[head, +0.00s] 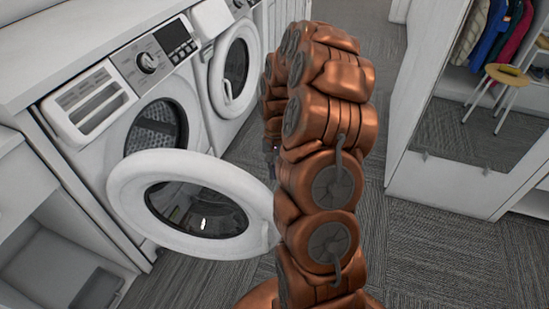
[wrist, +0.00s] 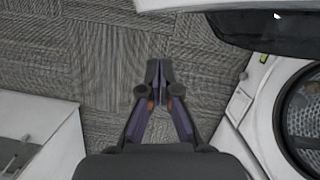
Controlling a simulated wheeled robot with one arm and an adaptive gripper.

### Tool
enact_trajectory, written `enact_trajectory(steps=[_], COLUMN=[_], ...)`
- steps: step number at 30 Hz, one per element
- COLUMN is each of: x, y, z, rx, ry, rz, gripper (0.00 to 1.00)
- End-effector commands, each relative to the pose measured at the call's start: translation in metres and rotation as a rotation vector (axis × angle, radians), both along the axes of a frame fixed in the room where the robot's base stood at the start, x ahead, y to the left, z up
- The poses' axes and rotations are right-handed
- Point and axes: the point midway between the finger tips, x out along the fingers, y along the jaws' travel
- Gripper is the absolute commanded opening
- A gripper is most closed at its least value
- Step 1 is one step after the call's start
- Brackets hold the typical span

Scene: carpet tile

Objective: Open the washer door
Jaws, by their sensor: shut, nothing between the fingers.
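The near white washer (head: 105,88) stands at the left in the head view. Its round door (head: 125,190), a white ring with dark glass, is swung wide out from the front, and the drum opening (head: 155,128) is exposed. In the wrist view the door's dark glass (wrist: 268,32) shows at the top right and the drum opening (wrist: 303,112) at the right. My gripper (wrist: 158,84) is shut and empty over the carpet, apart from the door in that picture. In the head view my copper arm mostly hides the gripper.
A second white washer (head: 213,62) stands beyond the first. A mirrored wardrobe (head: 478,135) is at the right. A white cabinet (wrist: 40,140) is at the lower left in the wrist view. Grey carpet (head: 405,245) between wardrobe and washers is free.

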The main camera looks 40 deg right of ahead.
Motion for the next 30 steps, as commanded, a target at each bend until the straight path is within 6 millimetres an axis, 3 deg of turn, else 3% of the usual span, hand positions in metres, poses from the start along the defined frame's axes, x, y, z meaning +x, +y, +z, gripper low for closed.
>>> enact_trajectory(steps=[3,15,30], x=[-0.005,-0.027,-0.03], y=[0.005,0.028,0.032], z=[-0.017,-0.015,-0.015], rx=[0.001,0.0,0.0], ry=[0.001,-0.001,-0.001], rz=[0.0,-0.001,-0.001], gripper=[0.0,0.0,0.0])
